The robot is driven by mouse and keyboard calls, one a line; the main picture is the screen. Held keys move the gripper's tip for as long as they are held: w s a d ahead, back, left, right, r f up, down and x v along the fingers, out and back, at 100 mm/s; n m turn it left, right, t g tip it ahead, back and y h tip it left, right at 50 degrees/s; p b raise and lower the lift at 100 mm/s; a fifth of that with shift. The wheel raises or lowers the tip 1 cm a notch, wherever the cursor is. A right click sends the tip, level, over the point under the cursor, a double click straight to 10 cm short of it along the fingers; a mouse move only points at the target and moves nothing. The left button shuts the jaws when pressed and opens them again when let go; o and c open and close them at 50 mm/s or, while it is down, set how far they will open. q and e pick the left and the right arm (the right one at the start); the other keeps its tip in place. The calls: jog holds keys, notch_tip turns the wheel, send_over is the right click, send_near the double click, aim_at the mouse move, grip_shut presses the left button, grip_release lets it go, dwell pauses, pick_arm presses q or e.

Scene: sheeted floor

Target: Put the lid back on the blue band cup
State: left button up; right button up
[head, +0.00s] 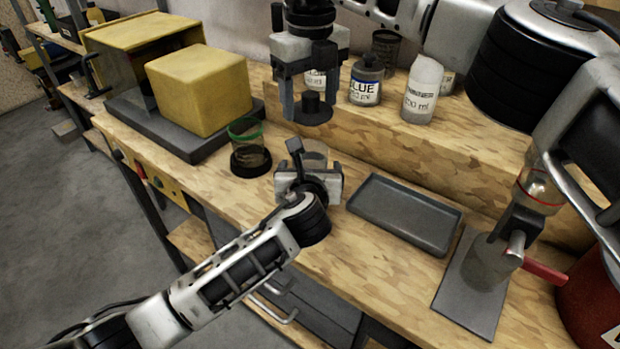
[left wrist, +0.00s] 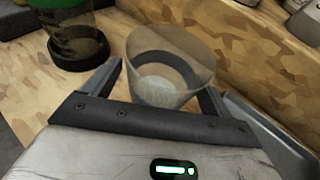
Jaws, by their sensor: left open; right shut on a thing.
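My right gripper (head: 309,103) is shut on a dark round lid (head: 312,117), holding it in the air above and behind the clear cup. The clear cup (head: 315,157) stands on the bench; it also shows in the left wrist view (left wrist: 165,92), with its open mouth up. In the head view the left gripper hides the cup's lower part.
A green band cup (head: 245,129) stands in a black ring to the left. A grey tray (head: 405,213) lies to the right. A red band cup (head: 537,191) is on a stand farther right. Bottles, including one marked BLUE (head: 366,82), stand on the raised shelf behind.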

pick_arm(q)
jog(key=c, duration=1.5)
pick_arm(e)
jog(key=shift+f, duration=2.5)
jog(key=shift+f, duration=0.85)
jog(key=shift+f, duration=0.65)
jog(key=o, duration=1)
